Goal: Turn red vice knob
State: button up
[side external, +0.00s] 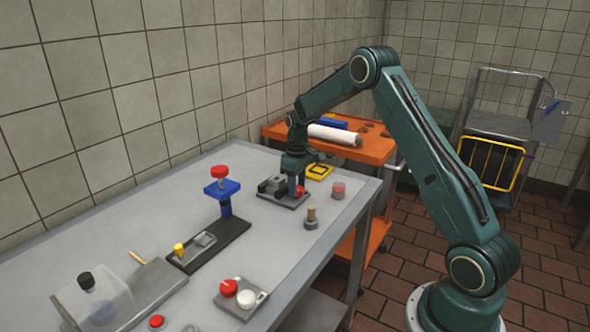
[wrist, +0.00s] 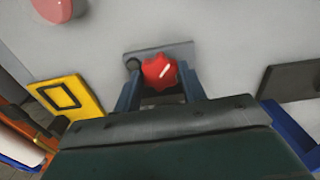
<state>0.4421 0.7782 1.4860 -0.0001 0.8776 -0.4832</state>
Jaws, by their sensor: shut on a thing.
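The red vice knob (wrist: 158,72) is a lobed red knob with a white mark on its face. It also shows in the side view (side external: 299,190) at the vice. The vice (side external: 272,185) is a dark grey block on a flat grey base plate (side external: 283,203) near the far end of the table. My gripper (side external: 293,185) reaches down from above at the vice. In the wrist view, the fingers of my gripper (wrist: 160,90) stand on either side of the red knob, shut on it. The fingers hide part of the vice.
A blue press with a red knob (side external: 222,187) stands further left. An orange cart (side external: 374,150) is behind the table.

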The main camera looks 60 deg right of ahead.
jog(key=shift+m, duration=1.7)
jog(key=o, duration=1)
jog(key=shift+r, duration=0.1)
notch_tip(320, 180, up, 14)
jog(key=shift+f, duration=0.15)
